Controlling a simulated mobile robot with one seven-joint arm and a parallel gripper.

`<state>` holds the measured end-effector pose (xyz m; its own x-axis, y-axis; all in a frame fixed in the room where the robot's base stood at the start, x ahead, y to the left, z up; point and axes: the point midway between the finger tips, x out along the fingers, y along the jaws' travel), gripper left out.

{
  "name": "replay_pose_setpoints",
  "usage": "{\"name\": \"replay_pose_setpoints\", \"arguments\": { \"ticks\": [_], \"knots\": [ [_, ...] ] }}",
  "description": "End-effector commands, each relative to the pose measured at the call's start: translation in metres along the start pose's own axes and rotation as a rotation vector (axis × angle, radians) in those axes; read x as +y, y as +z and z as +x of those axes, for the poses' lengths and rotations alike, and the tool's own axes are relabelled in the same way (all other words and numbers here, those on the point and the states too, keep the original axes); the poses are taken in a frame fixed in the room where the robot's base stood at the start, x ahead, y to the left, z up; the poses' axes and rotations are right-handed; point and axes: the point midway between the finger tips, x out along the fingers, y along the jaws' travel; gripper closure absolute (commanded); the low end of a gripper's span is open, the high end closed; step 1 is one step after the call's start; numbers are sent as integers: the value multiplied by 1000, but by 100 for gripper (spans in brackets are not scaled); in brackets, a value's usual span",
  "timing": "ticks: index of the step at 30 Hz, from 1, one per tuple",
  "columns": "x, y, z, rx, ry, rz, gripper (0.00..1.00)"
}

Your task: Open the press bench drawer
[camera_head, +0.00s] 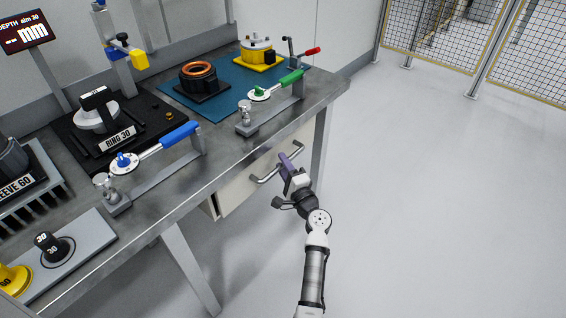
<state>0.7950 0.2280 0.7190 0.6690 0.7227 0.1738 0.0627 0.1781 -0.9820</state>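The press bench (205,170) runs diagonally across the left of the head view. A pale drawer (236,197) sits under its top, near the right end. Its metal bar handle (265,179) stands out from the drawer front. The drawer looks shut or nearly so.
Above the drawer are a green-handled lever (290,79) and a blue-handled lever (180,133). A copper-ringed part (198,75) stands on a teal mat (237,102). A bench leg (320,140) stands right of the drawer. The floor (430,200) to the right is clear, up to a mesh fence (520,70).

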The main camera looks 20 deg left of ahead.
Motion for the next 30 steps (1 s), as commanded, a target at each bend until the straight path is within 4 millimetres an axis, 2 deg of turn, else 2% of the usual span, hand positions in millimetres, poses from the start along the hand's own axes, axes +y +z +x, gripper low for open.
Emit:
{"name": "replay_pose_setpoints", "arguments": {
  "ticks": [11, 19, 30],
  "knots": [
    [0, 0, 5, 1, 0, 0, 66],
    [0, 0, 5, 1, 0, -1, 100],
    [0, -2, 2, 1, 0, -1, 100]
  ]
}}
